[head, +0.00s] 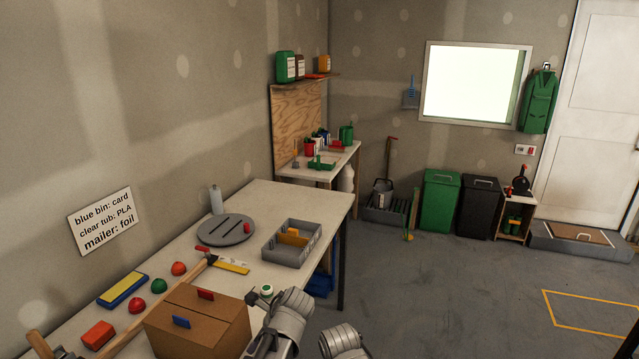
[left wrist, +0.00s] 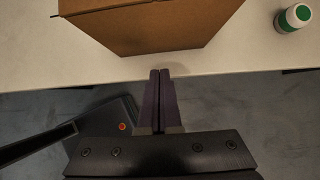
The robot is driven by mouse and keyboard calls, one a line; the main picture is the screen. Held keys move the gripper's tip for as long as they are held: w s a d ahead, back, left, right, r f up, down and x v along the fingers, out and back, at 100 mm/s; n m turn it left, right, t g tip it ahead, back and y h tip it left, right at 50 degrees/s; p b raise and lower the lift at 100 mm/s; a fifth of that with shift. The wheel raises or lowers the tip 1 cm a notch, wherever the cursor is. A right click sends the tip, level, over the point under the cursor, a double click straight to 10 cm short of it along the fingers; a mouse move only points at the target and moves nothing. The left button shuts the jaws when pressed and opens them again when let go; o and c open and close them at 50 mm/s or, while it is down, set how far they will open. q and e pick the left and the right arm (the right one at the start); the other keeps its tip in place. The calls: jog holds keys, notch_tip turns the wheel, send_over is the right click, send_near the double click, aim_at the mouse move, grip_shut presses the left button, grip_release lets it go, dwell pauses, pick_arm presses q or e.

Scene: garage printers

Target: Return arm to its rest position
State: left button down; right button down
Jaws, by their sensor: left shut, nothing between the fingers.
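My left gripper is shut and empty; in the left wrist view its two dark fingers (left wrist: 160,85) lie together just off the table's edge. My left arm shows as grey links at the bottom centre of the head view, beside the cardboard box, with the fingertips hard to make out. The cardboard box (head: 198,325) stands on the long table's near end with red and blue tabs on top. It also shows in the left wrist view (left wrist: 150,28), beyond the fingers and apart from them. My right gripper is not in view.
The table (head: 285,200) holds a grey divided tray (head: 291,256), a round grey plate (head: 226,231), coloured pieces and a small green-and-white container (left wrist: 293,18) close to the box. Green (head: 440,193) and black bins (head: 478,208) stand by the far wall. Floor to the right is clear.

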pick_arm(q)
jog(key=s+d+f+n+g+h, duration=0.1)
jog(key=s+d+n+h, duration=0.1)
jog(key=s+d+n, duration=0.3)
jog(key=s+d+f+n+g+h, duration=0.1)
jog(key=s+d+f+n+h, duration=0.1)
jog(key=s+d+n, duration=0.3)
jog(key=s+n+h, duration=0.1)
jog(key=s+n, duration=0.3)
jog(key=n, duration=0.4)
jog(key=shift+f, duration=0.15)
